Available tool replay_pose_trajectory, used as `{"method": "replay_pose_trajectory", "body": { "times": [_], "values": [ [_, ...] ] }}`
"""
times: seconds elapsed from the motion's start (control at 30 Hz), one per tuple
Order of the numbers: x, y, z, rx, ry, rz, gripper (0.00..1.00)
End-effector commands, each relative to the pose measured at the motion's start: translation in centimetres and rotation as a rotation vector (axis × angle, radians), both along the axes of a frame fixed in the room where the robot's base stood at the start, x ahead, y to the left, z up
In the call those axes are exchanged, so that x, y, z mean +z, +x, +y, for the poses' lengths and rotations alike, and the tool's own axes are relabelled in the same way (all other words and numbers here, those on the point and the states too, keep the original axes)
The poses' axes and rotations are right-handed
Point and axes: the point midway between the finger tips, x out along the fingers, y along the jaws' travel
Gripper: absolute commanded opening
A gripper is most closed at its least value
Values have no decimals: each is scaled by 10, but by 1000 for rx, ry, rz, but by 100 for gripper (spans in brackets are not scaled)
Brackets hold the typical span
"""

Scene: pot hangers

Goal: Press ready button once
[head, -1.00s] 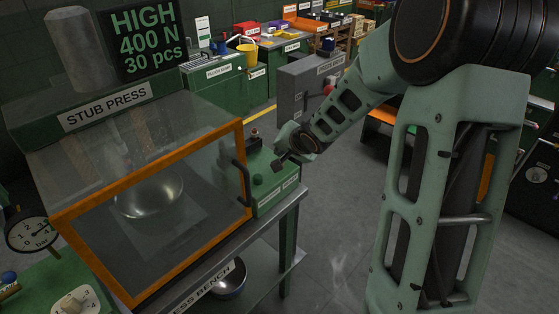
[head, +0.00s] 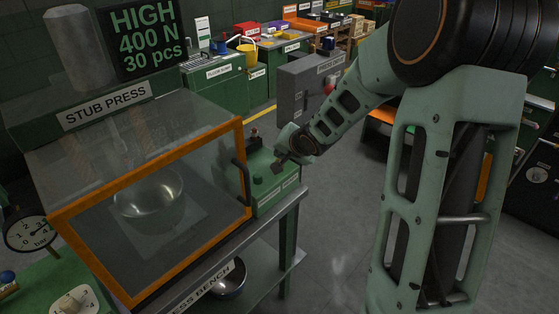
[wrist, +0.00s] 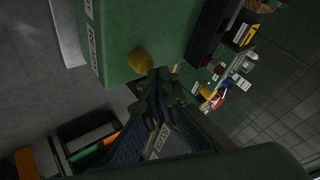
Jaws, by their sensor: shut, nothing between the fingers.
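In the wrist view, the shut fingertips (wrist: 157,76) are close to a yellow-brown round knob (wrist: 139,61) on a green surface; contact cannot be told.
The stub press has a clear guard with an orange frame (head: 152,212) and a black handle (head: 241,181), left of my gripper. A metal bowl (head: 148,192) shows inside. A grey cabinet (head: 308,84) stands behind.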

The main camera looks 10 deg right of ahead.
Motion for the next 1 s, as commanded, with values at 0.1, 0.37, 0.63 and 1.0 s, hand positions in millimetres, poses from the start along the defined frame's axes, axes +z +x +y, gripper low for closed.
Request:
{"method": "replay_pose_trajectory", "body": {
  "times": [0.1, 0.37, 0.63, 1.0],
  "values": [
    [0, 0, 0, 0, 0, 0, 0],
    [-2, 0, 0, 0, 0, 0, 0],
    [-6, 0, 0, 0, 0, 0, 0],
    [-10, 0, 0, 1, 0, 1, 0]
  ]
}}
